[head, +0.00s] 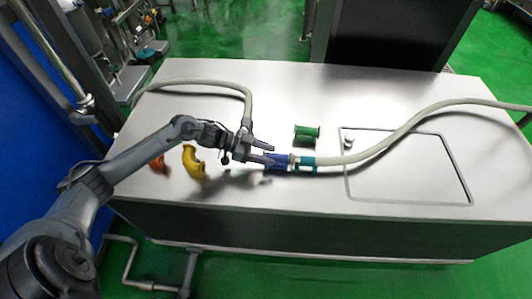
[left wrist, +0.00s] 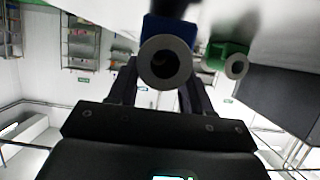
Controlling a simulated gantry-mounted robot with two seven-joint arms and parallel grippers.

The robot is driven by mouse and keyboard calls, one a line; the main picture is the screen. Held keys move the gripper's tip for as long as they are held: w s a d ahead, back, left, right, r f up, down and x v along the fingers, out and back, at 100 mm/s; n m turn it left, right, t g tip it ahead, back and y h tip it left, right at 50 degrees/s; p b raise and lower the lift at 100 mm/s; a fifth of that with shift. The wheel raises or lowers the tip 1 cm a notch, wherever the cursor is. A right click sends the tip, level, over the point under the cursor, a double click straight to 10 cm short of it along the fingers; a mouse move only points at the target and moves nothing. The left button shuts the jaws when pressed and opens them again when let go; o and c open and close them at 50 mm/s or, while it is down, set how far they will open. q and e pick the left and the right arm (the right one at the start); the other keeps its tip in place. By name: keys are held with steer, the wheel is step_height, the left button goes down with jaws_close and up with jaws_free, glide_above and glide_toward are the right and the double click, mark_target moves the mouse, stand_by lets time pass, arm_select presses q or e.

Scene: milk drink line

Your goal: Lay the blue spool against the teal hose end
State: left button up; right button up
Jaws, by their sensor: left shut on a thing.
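The blue spool (head: 277,162) is in the jaws of my left gripper (head: 266,156), over the middle of the steel table in the head view. Its right end is at the teal hose end (head: 306,162); I cannot tell whether they touch or a small gap is left. The teal end is on a pale hose that runs off to the right. In the left wrist view the blue spool (left wrist: 168,37) shows end-on, with its grey ring face between the fingers (left wrist: 160,85). My right gripper is not in view.
A green spool (head: 307,134) stands behind the blue one. A yellow curved pipe (head: 193,163) and an orange piece (head: 157,163) lie to the left. A second pale hose (head: 205,83) with a grey end lies at the back left. A panel outline with a small knob is at right.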

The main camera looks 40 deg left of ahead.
arm_select(q)
steer(key=shift+f, duration=0.35)
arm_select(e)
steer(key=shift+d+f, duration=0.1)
arm_select(q)
steer(key=o, duration=1.3)
